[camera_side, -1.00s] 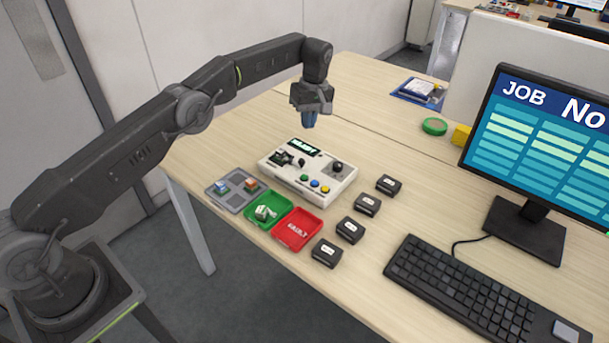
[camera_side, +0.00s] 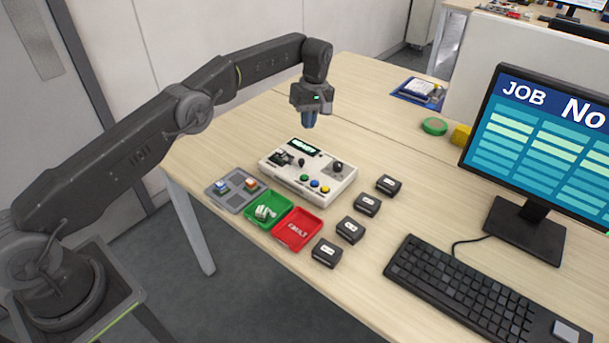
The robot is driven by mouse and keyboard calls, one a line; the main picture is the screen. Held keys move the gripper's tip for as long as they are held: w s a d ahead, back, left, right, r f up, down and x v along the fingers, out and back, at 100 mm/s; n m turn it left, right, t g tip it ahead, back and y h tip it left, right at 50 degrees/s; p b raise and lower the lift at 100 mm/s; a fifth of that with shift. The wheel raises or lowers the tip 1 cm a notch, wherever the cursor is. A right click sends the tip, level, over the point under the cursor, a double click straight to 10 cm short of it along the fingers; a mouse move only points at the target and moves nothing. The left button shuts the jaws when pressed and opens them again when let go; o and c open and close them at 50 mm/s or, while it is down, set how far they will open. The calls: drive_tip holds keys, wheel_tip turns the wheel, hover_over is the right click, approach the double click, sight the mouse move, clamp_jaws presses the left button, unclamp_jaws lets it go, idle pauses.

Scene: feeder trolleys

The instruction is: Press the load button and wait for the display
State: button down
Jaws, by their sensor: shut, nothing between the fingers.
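A light grey control box (camera_side: 318,196) stands on the wooden table. Its top carries a small dark display (camera_side: 305,146) with green lettering too small to read. Green (camera_side: 304,178), blue (camera_side: 315,183) and yellow (camera_side: 325,189) buttons sit along its front edge, and a black knob (camera_side: 338,167) is at the right. I cannot tell which one is the load button. My gripper (camera_side: 309,122) is shut and empty, pointing down in the air above the back of the box, apart from it.
A grey tray (camera_side: 228,202) with small parts, a green tray (camera_side: 256,223) and a red tray (camera_side: 290,240) lie in front. Several black blocks (camera_side: 349,230) stand to the right. A keyboard (camera_side: 470,290), monitor (camera_side: 530,150) and green ring (camera_side: 434,126) are farther right.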

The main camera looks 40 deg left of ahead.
drive_tip(key=w+a+m+t+y, duration=0.2)
drive_tip(key=w+a+t+y, duration=0.15)
drive_tip(key=a, duration=0.25)
drive_tip(key=m+t+h, duration=0.6)
drive_tip(key=m+h, duration=0.2)
drive_tip(key=m, duration=1.7)
hover_over(304, 177)
wheel_tip(304, 177, down, 2)
drive_tip(key=shift+f, duration=0.2)
drive_tip(key=shift+f, duration=0.1)
drive_tip(key=shift+f, duration=4.3)
drive_tip(key=shift+f, duration=0.2)
